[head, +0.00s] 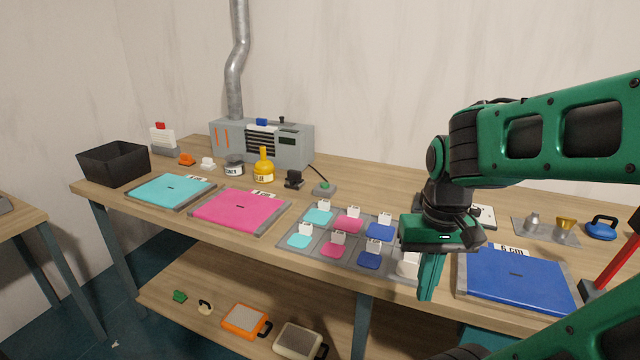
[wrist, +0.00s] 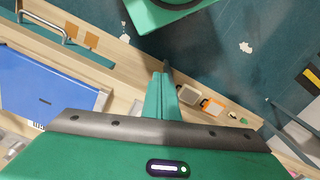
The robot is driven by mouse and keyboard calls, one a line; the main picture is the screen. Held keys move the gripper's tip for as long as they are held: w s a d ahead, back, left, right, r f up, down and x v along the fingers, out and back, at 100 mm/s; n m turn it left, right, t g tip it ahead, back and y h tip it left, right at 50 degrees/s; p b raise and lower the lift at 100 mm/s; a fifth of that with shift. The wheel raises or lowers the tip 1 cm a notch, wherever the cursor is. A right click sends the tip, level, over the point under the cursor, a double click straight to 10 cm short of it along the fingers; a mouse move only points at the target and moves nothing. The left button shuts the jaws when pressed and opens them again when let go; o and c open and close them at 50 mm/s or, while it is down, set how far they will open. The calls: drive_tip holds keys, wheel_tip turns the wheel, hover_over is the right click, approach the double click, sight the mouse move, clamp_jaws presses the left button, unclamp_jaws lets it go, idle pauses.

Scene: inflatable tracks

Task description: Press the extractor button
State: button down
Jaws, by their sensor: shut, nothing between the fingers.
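The grey extractor box (head: 262,142) stands at the back of the bench against the wall, with a metal duct (head: 237,60) rising from it. A small grey base with a green button (head: 324,187) lies on the bench in front of its right end, and a dark cable runs from it toward the box. My gripper (head: 430,285) is shut and empty, fingers pointing down at the bench's front edge, right of the button and well apart from it. In the wrist view the closed green fingers (wrist: 162,98) show; the button is not visible there.
A tray of coloured tiles with white tags (head: 285,240) lies between the button and my gripper. A yellow bottle (head: 264,168) and a black stand (head: 294,179) stand left of the button. Pink (head: 240,207) and blue (head: 515,278) panels lie along the front.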

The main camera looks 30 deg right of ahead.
wheel_tip(320, 180, up, 6)
drive_tip(key=t+y, duration=0.2)
drive_tip(key=t, duration=0.7)
hover_over(327, 185)
drive_tip(key=shift+w+d+f, duration=0.1)
drive_tip(key=shift+f, duration=0.05)
drive_tip(key=shift+f, duration=0.15)
drive_tip(key=shift+f, duration=4.3)
drive_tip(key=shift+f, duration=0.15)
drive_tip(key=shift+f, duration=0.2)
